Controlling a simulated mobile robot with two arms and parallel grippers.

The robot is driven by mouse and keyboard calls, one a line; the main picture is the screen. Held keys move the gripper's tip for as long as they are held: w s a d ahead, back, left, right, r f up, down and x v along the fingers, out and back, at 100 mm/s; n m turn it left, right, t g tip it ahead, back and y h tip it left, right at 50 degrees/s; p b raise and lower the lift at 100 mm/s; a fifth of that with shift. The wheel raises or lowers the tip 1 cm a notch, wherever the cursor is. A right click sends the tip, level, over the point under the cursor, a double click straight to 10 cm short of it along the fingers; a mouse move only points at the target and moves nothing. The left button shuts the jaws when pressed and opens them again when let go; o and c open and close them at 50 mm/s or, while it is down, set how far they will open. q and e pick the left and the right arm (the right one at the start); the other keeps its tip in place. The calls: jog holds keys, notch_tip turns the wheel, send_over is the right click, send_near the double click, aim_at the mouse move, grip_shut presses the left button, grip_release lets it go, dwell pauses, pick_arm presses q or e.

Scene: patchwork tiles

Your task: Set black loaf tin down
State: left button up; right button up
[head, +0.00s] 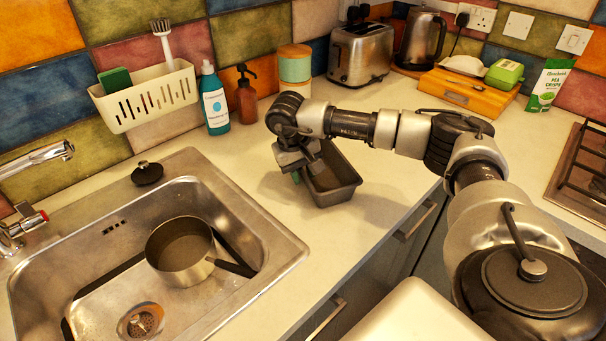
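The dark grey loaf tin (345,195) is over the countertop (395,178), right of the sink and close to the counter's front edge. Its open top faces up. My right gripper (302,168) is at the tin's left rim and appears shut on it; the fingertips are partly hidden by the hand and the tin's wall. My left gripper is out of view.
The sink (268,235) holds a saucepan (181,252). A black plug (147,173) lies behind the sink. Two bottles (214,100) (246,100), canisters (294,68) and a toaster (359,55) stand along the wall. Bare counter lies behind and right of the tin.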

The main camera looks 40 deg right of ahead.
notch_tip(320, 180, up, 11)
jog(key=a+b, duration=0.1)
jog(key=a, duration=0.1)
jog(key=shift+w, duration=0.35)
jog(key=shift+a+f, duration=0.1)
